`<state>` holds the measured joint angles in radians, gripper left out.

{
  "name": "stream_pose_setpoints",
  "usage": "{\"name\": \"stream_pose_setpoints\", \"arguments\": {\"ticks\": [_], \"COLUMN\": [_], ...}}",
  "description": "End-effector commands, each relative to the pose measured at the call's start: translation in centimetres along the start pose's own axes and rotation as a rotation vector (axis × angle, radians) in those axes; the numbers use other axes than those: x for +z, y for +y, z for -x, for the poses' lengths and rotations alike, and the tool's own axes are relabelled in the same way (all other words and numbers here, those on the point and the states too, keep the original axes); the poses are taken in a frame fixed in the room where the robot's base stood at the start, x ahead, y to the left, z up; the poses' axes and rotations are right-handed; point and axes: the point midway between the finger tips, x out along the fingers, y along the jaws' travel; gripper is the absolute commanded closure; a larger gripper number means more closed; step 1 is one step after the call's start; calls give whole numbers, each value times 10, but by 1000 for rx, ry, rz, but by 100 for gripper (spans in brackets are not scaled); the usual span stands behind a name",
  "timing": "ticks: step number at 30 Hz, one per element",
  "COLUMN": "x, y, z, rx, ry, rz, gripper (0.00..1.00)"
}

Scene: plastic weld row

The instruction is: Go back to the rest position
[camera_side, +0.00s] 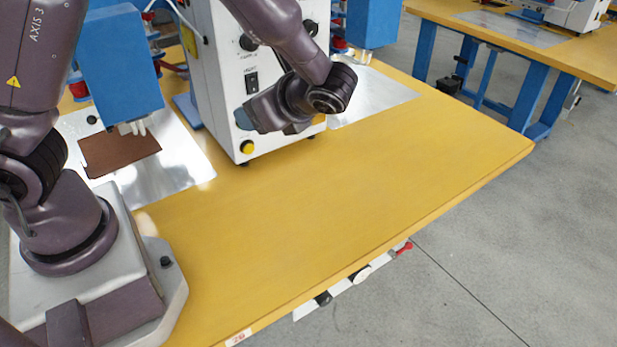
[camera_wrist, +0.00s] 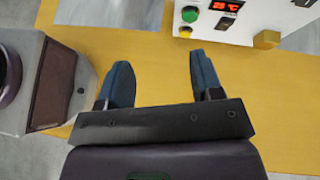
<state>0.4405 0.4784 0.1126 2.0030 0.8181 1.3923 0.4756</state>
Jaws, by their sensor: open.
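My gripper (camera_wrist: 158,88) shows in the wrist view with its two blue fingers spread apart. Nothing is between them, only yellow tabletop and a strip of metal plate beyond. In the side view my arm reaches over the table, and the wrist hangs in front of the white machine.
The white machine (camera_side: 226,88) with knobs stands on the yellow table (camera_side: 330,215), close to my wrist. A blue press head (camera_side: 118,62) hangs over a brown sheet (camera_side: 120,153) on a metal plate (camera_side: 185,160). The front tabletop is clear.

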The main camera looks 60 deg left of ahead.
Motion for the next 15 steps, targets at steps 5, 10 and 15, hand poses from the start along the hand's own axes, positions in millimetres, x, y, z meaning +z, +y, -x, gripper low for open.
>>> {"name": "stream_pose_setpoints", "arguments": {"ticks": [5,10,15], "x": [14,32,55], "y": [37,67,89], "z": [8,26,45], "rx": [159,332,471], "ry": [322,625,890], "rz": [331,684,1000], "gripper": [40,40,40]}}
